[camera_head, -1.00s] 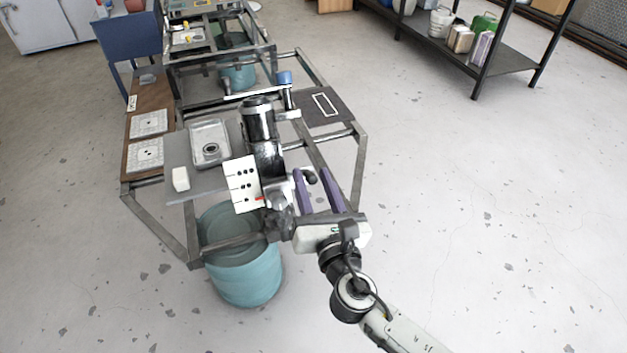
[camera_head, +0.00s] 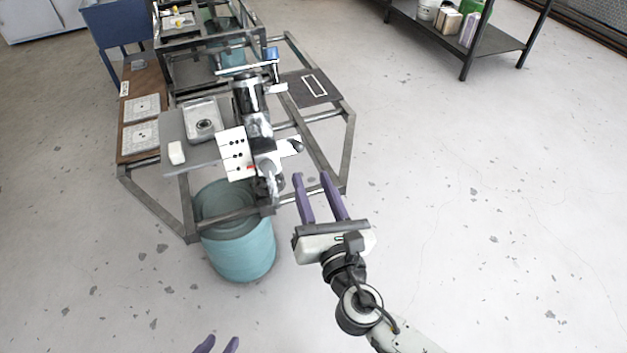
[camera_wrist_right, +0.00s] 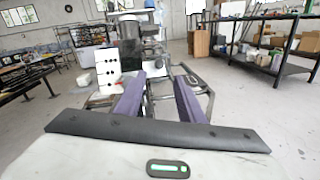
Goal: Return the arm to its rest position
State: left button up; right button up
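My right gripper (camera_head: 312,177) is in front of the steel frame's near right corner, with its two purple fingers apart and nothing between them. It also shows in the right wrist view (camera_wrist_right: 160,78), where the fingers point toward the workstation. My right arm comes in from the bottom right. Only the purple fingertips of my left gripper (camera_head: 218,344) show at the bottom edge of the head view, with a gap between them. The rest of my left arm is out of view. The spring suspension device (camera_head: 247,95), a dark cylinder on a stand, is upright beyond my right gripper.
The steel frame (camera_head: 349,150) holds a metal tray (camera_head: 202,112), a white dotted panel (camera_head: 235,155) and a small white block (camera_head: 176,153). A teal bucket (camera_head: 240,250) stands under its near corner. A dark shelf (camera_head: 490,45) is at the back right. The floor to the right is clear.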

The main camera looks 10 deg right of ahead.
jog(key=s+d+f+m+g+h, duration=0.3)
jog(key=s+d+f+m+g, duration=0.15)
jog(key=d+m, duration=0.5)
jog(key=s+d+f+m+g+h, duration=0.3)
jog(key=s+d+m, duration=0.25)
jog(key=m, duration=0.65)
jog(key=s+d+f+m+g+y, duration=0.1)
jog(key=s+f+m+g+y, duration=0.2)
jog(key=s+m+g, duration=0.7)
jog(key=a+f+t+y, duration=0.1)
jog(key=a+f+t, duration=0.2)
jog(key=f+t, duration=0.1)
jog(key=s+a+f+m+t+y, duration=0.1)
jog(key=a+f+t+y, duration=0.1)
jog(key=f, duration=0.5)
jog(key=shift+a+f+t, duration=0.25)
jog(key=shift+a+t, duration=0.35)
jog(key=shift+t, duration=0.55)
jog(key=shift+s, duration=0.1)
jog(key=shift+c, duration=0.5)
